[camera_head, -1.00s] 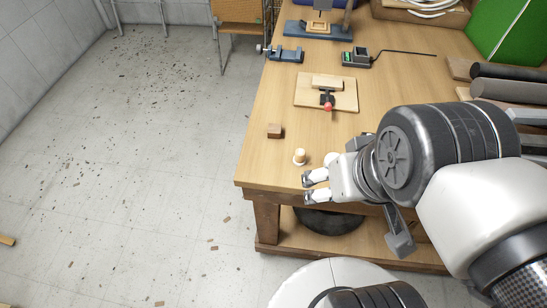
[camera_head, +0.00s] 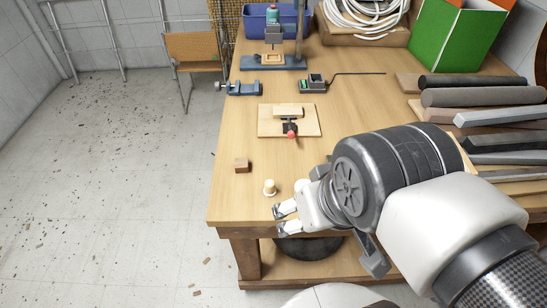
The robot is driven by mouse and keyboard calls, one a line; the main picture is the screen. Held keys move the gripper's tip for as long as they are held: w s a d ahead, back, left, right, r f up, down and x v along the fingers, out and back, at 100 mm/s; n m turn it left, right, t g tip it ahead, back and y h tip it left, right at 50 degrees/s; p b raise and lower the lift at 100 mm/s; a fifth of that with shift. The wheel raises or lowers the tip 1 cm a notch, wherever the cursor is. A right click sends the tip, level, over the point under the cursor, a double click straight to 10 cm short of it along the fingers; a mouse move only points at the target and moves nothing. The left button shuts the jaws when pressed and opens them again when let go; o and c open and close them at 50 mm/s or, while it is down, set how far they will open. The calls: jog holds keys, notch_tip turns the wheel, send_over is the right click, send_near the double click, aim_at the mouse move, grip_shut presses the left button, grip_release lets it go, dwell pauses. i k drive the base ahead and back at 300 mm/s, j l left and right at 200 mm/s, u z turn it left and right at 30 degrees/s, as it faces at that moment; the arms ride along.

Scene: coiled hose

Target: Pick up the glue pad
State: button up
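I cannot surely tell which thing is the glue pad. A small brown block (camera_head: 242,166) lies near the left edge of the workbench (camera_head: 237,205). A small cream, round-topped piece (camera_head: 269,188) stands to its right, nearer the front edge. My gripper (camera_head: 280,218) is at the bench's front edge, just below the cream piece in the picture and apart from it. Its two fingers point left with a gap between them, and nothing shows in the gap. Part of a pale round thing (camera_head: 302,185) shows behind my gripper, mostly hidden.
A wooden board with a red-tipped clamp (camera_head: 289,120) lies mid-bench. Dark rods (camera_head: 485,97) and bars lie at the right. The bench's left middle is mostly clear.

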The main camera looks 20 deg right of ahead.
aim_at(269, 190)
jog(key=i+j+z, duration=0.1)
jog(key=j+z, duration=1)
jog(key=j, duration=0.25)
